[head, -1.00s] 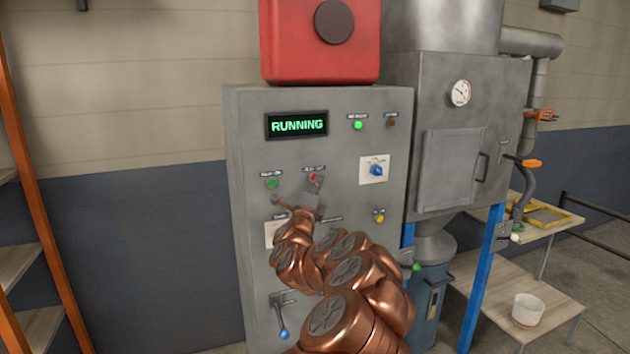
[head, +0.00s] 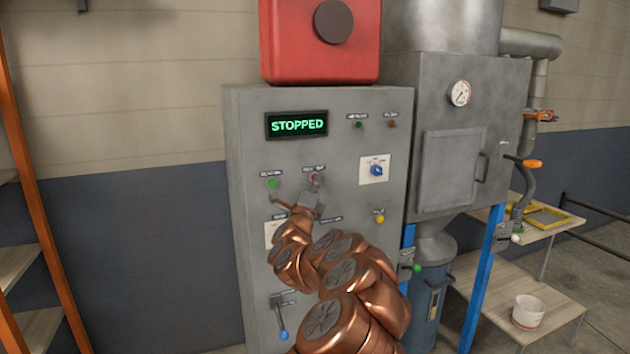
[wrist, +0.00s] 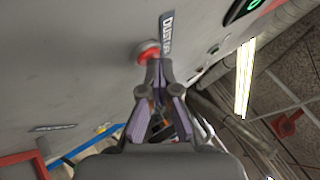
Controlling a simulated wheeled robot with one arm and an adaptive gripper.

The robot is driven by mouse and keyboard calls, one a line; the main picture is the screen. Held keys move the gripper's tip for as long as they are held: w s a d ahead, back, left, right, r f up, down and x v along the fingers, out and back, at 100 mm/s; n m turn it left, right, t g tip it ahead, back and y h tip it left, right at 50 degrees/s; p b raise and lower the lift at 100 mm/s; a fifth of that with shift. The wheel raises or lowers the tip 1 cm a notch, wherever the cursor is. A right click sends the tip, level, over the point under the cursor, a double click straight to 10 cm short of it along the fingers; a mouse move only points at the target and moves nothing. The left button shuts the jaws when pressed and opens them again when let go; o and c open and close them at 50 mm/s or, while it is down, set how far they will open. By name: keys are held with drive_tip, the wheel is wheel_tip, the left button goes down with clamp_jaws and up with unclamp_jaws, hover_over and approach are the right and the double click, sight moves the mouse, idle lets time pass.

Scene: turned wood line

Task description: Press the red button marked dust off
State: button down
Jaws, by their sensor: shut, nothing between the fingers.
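The red button (wrist: 148,52) sits on the grey control panel under a dark label that reads "DUST OFF" in part. In the head view the red button (head: 315,178) is small and partly covered by my gripper. My gripper (wrist: 158,65) is shut and empty, with its fingertips at the button's edge; they look to be touching it, though the exact contact is hard to tell. In the head view my gripper (head: 313,186) reaches up to the panel from below. The display (head: 297,125) reads "STOPPED" in green.
A green button (head: 273,183) is left of the red one. A blue selector switch (head: 376,170), a yellow button (head: 379,218) and a blue-tipped lever (head: 283,334) are also on the panel (head: 240,230). The grey dust collector (head: 450,170) stands to the right.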

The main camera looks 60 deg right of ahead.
drive_tip(key=shift+s+a+f+b, duration=0.1)
drive_tip(key=shift+s+b, duration=0.05)
drive_tip(key=shift+b, duration=0.25)
drive_tip(key=shift+s+a+b, duration=0.35)
drive_tip(key=shift+s+b, duration=0.15)
drive_tip(key=shift+b, duration=0.15)
drive_tip(key=s+a+b, duration=0.2)
drive_tip(key=b, duration=0.1)
drive_tip(key=s+b, duration=0.1)
drive_tip(key=s, duration=0.1)
drive_tip(key=shift+s+a+b, duration=0.1)
drive_tip(key=shift+a+b, duration=0.25)
drive_tip(key=shift+a, duration=0.05)
idle(0.8)
